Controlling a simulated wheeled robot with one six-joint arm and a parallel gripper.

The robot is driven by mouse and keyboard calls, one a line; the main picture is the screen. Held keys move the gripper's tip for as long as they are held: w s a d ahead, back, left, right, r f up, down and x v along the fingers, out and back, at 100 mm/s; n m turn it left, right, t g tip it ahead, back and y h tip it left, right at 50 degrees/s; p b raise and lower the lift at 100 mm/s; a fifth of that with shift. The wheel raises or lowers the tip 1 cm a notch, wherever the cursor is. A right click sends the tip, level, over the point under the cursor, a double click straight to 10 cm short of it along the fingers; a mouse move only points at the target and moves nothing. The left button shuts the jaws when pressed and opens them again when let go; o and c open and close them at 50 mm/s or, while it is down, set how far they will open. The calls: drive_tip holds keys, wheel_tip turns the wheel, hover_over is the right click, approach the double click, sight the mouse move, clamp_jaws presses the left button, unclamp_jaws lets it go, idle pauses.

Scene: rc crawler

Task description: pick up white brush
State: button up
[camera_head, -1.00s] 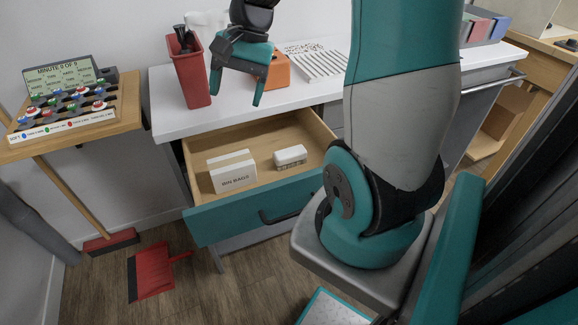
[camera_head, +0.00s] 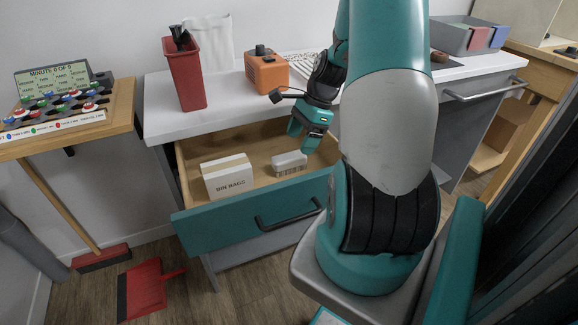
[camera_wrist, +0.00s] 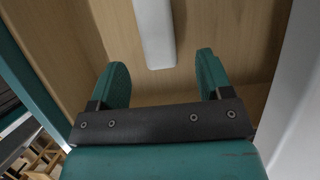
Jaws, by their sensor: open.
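The white brush (camera_head: 289,163) lies in the open drawer (camera_head: 232,223), in the right part of its wooden inside, with its ridged side facing the front. In the wrist view a smooth white bar, which looks like the brush (camera_wrist: 154,32), enters from the top edge. Its near end reaches the space between the fingertips, and its far end is out of frame. My gripper (camera_head: 304,137) is above the drawer, pointing down over the brush. In the wrist view my gripper (camera_wrist: 162,66) is open, its two teal fingers on either side of the bar, with nothing held.
White boxes marked bin bags (camera_head: 229,182) stand left of the brush in the drawer. On the white counter (camera_head: 226,109) are a red bin (camera_head: 186,82) and an orange box (camera_head: 266,72). The drawer walls are close around my gripper.

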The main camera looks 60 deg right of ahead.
sight(295, 155)
drive_tip(key=b+x, duration=0.1)
drive_tip(key=x, duration=0.6)
drive_tip(key=shift+s, duration=0.15)
drive_tip(key=c, duration=1)
